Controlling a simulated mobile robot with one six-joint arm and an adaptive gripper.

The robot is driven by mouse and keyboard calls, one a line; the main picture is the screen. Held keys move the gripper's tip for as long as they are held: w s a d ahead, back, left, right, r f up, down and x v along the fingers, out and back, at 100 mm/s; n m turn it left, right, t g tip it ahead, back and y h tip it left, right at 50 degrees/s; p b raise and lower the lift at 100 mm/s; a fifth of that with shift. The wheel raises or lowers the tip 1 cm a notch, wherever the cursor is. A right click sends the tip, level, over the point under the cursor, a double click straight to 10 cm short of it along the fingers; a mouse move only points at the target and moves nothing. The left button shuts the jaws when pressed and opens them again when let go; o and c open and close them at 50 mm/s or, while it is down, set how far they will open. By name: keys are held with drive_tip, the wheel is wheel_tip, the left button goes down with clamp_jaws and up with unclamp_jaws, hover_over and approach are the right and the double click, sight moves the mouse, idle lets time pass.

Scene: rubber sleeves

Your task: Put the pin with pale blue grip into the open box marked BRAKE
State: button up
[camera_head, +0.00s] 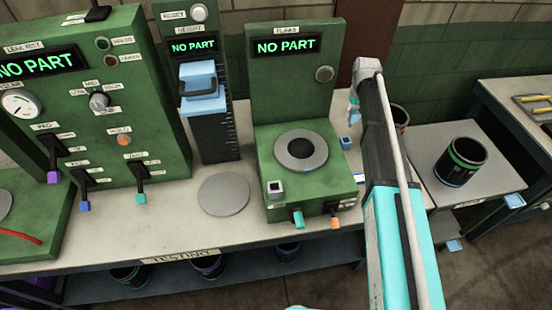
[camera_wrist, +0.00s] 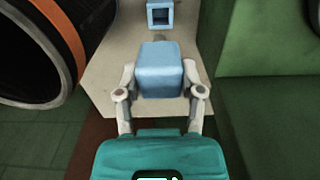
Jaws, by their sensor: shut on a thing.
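My gripper (camera_wrist: 160,78) is shut on a pale blue block-shaped grip (camera_wrist: 160,62), one finger on each side. In the head view my gripper (camera_head: 355,100) is small and partly behind my arm, with the pale blue grip (camera_head: 353,116) at its tip. A small pale blue piece (camera_head: 347,143) also sits on the bench in the head view. I see no box legibly marked BRAKE.
A black sleeve with an orange band (camera_wrist: 72,40) lies close on the left in the wrist view. The green gauge station (camera_head: 300,170) stands left of my arm. A black sleeve with a green band (camera_head: 461,161) stands on the grey side table (camera_head: 420,150) at right.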

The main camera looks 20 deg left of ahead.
wheel_tip(320, 180, up, 16)
drive_tip(key=p, duration=1.5)
drive_tip(key=shift+d+p, duration=0.3)
drive_tip(key=shift+d, duration=0.1)
drive_tip(key=shift+d, duration=0.1)
